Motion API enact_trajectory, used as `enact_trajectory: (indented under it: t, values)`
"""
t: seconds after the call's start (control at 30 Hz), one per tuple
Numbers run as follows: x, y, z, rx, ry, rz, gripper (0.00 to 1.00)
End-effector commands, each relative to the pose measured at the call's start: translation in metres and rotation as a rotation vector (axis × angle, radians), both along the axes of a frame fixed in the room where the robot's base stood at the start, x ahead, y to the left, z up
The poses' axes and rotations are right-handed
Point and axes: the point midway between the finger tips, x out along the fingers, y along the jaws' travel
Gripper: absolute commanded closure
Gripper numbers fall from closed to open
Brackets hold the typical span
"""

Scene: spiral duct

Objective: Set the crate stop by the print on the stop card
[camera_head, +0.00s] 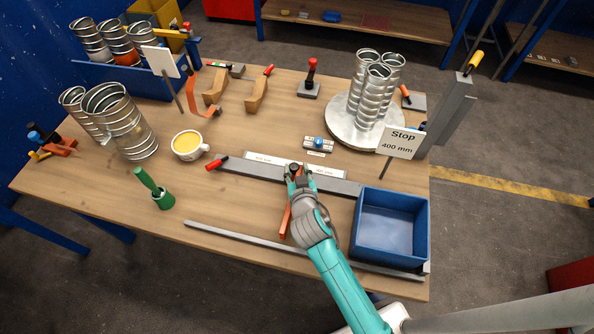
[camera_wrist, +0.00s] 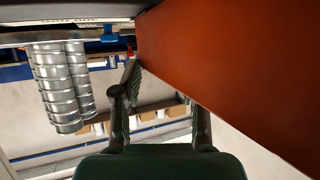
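The white stop card (camera_head: 401,142) stands at the right end of the bench and reads "Stop 400 mm". A grey rail (camera_head: 240,170) runs along the bench, with small white labels (camera_head: 262,158) behind it; their print is too small to read surely. My gripper (camera_head: 293,172) is over the rail's middle, at the labels. An orange bar (camera_head: 285,222), perhaps the stop, extends from beneath it toward the front. In the wrist view, the orange face (camera_wrist: 235,75) fills the right and hides one fingertip; my fingers (camera_wrist: 157,85) are apart there. Whether they hold it is unclear.
A blue crate (camera_head: 362,235) stands at the rail's right end, behind a thin front strip (camera_head: 230,236). A turntable (camera_head: 340,125) with spiral ducts is behind. A yellow-filled cup (camera_head: 205,150) and a green holder (camera_head: 163,200) stand left. The front-left bench is clear.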

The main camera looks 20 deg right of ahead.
Motion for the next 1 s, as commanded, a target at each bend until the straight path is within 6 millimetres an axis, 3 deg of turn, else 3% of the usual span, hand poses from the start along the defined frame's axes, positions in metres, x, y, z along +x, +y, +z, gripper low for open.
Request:
enact_trajectory:
  t: [0.17,0.47,0.73,0.77,0.8,1.0]
  values:
    - [0.002,0.003,-0.001,0.000,0.001,0.001,1.00]
    - [0.024,0.034,-0.001,0.000,0.001,0.004,1.00]
    - [0.025,0.035,-0.001,0.000,0.002,0.000,1.00]
    - [0.025,0.035,-0.001,0.000,0.002,0.000,0.53]
    - [0.025,0.035,-0.001,0.000,0.002,0.000,0.43]
    - [0.025,0.035,-0.001,0.000,0.001,0.000,0.42]
